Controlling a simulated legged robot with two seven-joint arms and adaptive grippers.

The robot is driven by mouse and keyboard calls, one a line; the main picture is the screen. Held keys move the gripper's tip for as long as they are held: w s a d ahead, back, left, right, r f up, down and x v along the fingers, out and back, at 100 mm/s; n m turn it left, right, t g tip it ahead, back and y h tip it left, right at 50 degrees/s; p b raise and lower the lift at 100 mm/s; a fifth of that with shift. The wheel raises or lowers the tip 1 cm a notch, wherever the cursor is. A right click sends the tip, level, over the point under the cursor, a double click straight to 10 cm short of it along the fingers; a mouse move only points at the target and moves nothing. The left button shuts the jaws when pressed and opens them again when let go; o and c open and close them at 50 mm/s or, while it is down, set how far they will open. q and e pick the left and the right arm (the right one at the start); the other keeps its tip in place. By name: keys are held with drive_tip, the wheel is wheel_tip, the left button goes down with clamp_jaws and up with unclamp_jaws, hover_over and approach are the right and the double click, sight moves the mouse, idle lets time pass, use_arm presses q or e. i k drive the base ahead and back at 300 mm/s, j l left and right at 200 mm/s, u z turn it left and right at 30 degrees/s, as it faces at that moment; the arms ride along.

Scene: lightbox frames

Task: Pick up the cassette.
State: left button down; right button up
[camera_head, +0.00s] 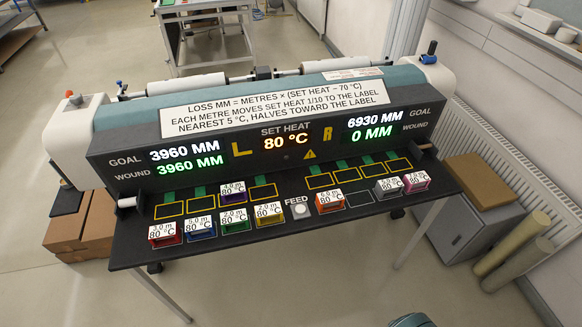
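Several coloured cassettes stand on the black shelf of the winding machine, each with a white label reading 80 °C. At left the front row holds red (166,241), blue (200,234), green (236,227) and yellow (269,219) cassettes. A purple cassette (233,197) sits behind them in the left row of yellow-outlined slots. Right of the FEED button (300,209) stand orange (330,207), grey (389,194) and magenta (416,186) cassettes. The task does not say which cassette.
The display panel (285,142) reads goal 3960, wound 3960 at left and goal 6930, wound 0 at right. An empty dark slot (360,199) lies between orange and grey. The right yellow-outlined slots (347,175) are empty. Cardboard boxes (94,225) stand left.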

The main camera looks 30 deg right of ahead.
sight(234, 193)
drive_tip(key=i+l+u, duration=0.2)
drive_tip(key=u, duration=0.15)
drive_tip(key=i+l+u, duration=0.3)
drive_tip(key=k, duration=0.05)
